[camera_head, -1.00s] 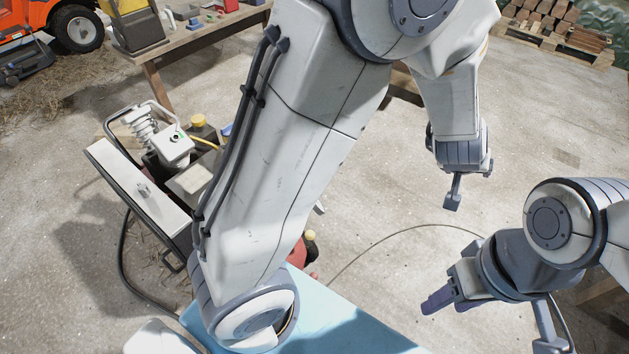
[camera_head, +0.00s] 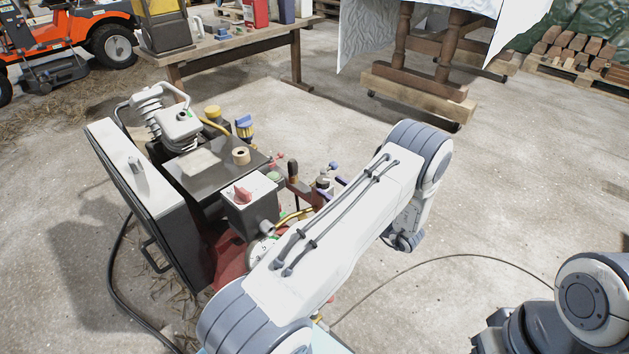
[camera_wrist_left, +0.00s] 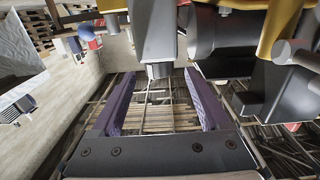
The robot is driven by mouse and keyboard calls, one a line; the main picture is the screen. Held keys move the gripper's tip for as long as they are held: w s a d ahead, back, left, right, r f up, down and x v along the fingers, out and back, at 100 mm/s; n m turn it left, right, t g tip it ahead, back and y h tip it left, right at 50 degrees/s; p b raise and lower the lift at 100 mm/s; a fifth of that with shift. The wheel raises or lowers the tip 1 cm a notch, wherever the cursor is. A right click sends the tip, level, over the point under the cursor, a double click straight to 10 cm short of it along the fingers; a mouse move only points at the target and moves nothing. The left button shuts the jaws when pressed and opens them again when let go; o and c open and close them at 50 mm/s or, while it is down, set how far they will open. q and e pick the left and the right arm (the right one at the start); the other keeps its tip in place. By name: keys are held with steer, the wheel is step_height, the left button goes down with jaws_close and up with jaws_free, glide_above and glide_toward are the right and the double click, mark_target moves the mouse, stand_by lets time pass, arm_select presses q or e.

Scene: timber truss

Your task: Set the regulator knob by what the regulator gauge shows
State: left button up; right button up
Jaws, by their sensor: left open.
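In the head view a round white dial with green on it, likely the regulator gauge (camera_head: 262,250), shows beside my left arm, which partly covers it; its reading is too small to tell. A red knob (camera_head: 243,194) stands on a grey box just above it; I cannot tell whether this is the regulator knob. My left arm reaches across the front of the equipment, its wrist to the right of it. In the left wrist view my left gripper (camera_wrist_left: 157,74) is open, with nothing seen gripped. My right gripper's fingers are outside the head view.
A yellow pipe (camera_wrist_left: 278,28) and a black cylinder (camera_wrist_left: 222,40) are close in the left wrist view. Open concrete floor (camera_head: 520,200) lies to the right.

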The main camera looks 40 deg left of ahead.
mark_target(318, 178)
arm_select(q)
steer(key=a, duration=0.2)
steer(key=a+b, duration=0.1)
steer(key=a, duration=0.4)
steer(key=shift+w+a+b, duration=0.35)
steer(key=shift+w, duration=0.05)
jaws_close()
